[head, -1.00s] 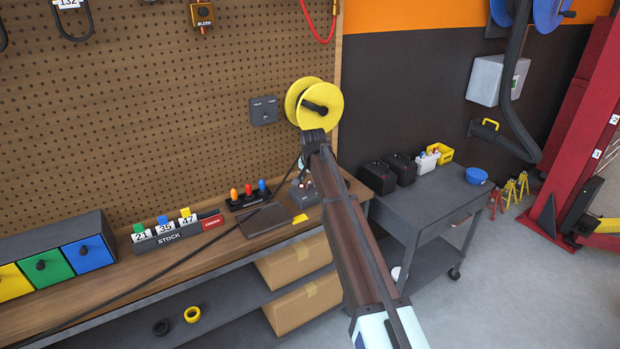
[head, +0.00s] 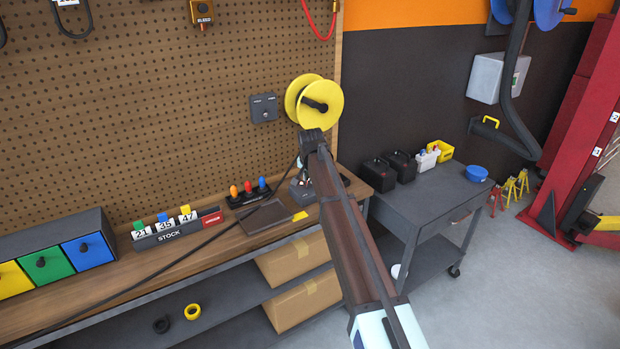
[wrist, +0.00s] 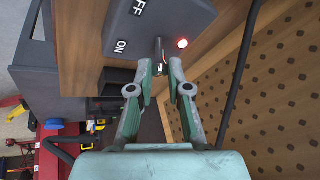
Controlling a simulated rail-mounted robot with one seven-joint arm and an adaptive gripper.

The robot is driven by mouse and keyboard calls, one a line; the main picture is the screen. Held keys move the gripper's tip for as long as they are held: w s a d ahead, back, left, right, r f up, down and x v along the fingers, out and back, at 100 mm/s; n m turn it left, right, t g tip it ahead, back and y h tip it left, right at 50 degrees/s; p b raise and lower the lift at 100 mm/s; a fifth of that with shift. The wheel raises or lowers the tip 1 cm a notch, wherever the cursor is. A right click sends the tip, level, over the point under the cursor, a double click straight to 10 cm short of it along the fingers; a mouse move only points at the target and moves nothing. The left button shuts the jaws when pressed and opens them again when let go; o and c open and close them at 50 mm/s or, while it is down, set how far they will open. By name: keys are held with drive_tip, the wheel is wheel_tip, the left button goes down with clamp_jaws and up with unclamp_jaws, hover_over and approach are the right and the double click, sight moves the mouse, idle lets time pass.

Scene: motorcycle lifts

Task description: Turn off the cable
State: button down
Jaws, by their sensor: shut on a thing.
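A dark grey switch box (wrist: 150,22) fills the top of the wrist view, with white OFF and ON labels. A small metal lever (wrist: 158,46) stands out from it, about level with the ON label. In the head view my gripper (head: 301,184) is at the back right of the workbench, and my arm hides part of the box. A black cable (wrist: 238,65) passes right of the box; it also runs along the bench (head: 200,247).
A pegboard (wrist: 285,80) rises close beside my gripper. A yellow reel (head: 326,98) hangs above it. Colored screwdriver handles in a holder (head: 249,194) and a stock rack (head: 175,230) stand to the left. A grey cart (head: 430,205) stands to the right.

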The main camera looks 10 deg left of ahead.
drive_tip(key=t+h+b, duration=0.1)
drive_tip(key=b, duration=0.1)
drive_tip(key=s+a+h+b, duration=0.1)
drive_tip(key=b, duration=0.1)
drive_tip(key=shift+s+a+f+n+t, duration=0.1)
drive_tip(key=shift+a+f+n+t, duration=0.1)
drive_tip(key=shift+f+n+t, duration=0.2)
drive_tip(key=t+h+b, duration=0.1)
drive_tip(key=b, duration=0.1)
drive_tip(key=a+h+b, duration=0.1)
drive_tip(key=shift+s+f+n+t+b, duration=0.15)
drive_tip(key=shift+s+n+t+b, duration=0.15)
drive_tip(key=shift+s+t+b, duration=0.1)
drive_tip(key=b, duration=0.1)
drive_tip(key=t+h+b, duration=0.1)
drive_tip(key=b, duration=0.1)
drive_tip(key=shift+s+a+f, duration=0.15)
drive_tip(key=shift+a, duration=0.1)
drive_tip(key=shift+s+a+n+t+h+b, duration=0.2)
drive_tip(key=shift+n+t+h+b, duration=0.35)
drive_tip(key=shift+b, duration=0.7)
drive_tip(key=shift+t, duration=0.25)
drive_tip(key=c, duration=1.1)
unclamp_jaws()
drive_tip(key=shift+r, duration=0.2)
